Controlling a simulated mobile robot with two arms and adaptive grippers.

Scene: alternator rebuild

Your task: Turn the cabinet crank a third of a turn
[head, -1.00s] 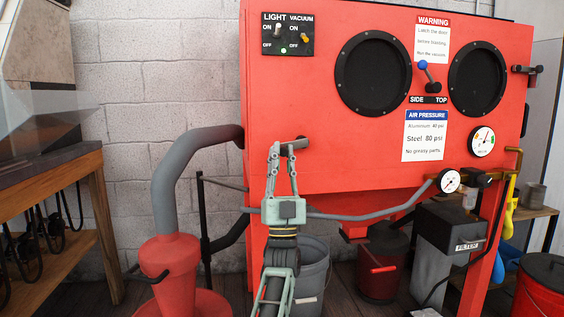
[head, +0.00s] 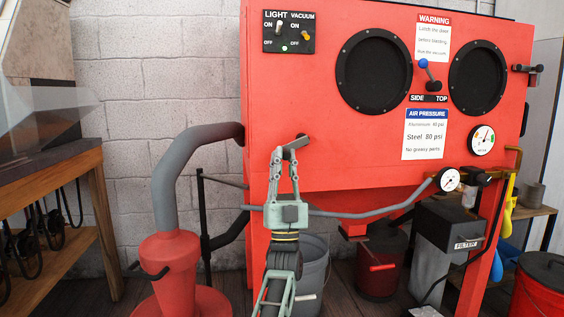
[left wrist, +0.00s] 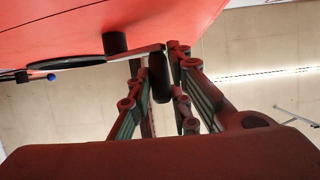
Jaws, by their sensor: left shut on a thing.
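The red cabinet (head: 300,100) fills the middle of the head view. Its grey crank (head: 298,143) is on the lower left of the front panel, with its arm slanting down to the left. My left gripper (head: 285,154) reaches up from below and is shut on the crank's handle. In the left wrist view the crank's dark hub (left wrist: 115,42) meets the red panel. A flat arm runs from it to the dark handle (left wrist: 160,78), which sits between the fingers of my left gripper (left wrist: 172,70). My right gripper is out of view.
A red cone-shaped vessel (head: 170,262) with a grey hose stands left of my left arm. A grey bucket (head: 313,270) is close behind the arm. A grey air hose (head: 365,213) crosses below the panel. A wooden bench (head: 75,160) stands at far left.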

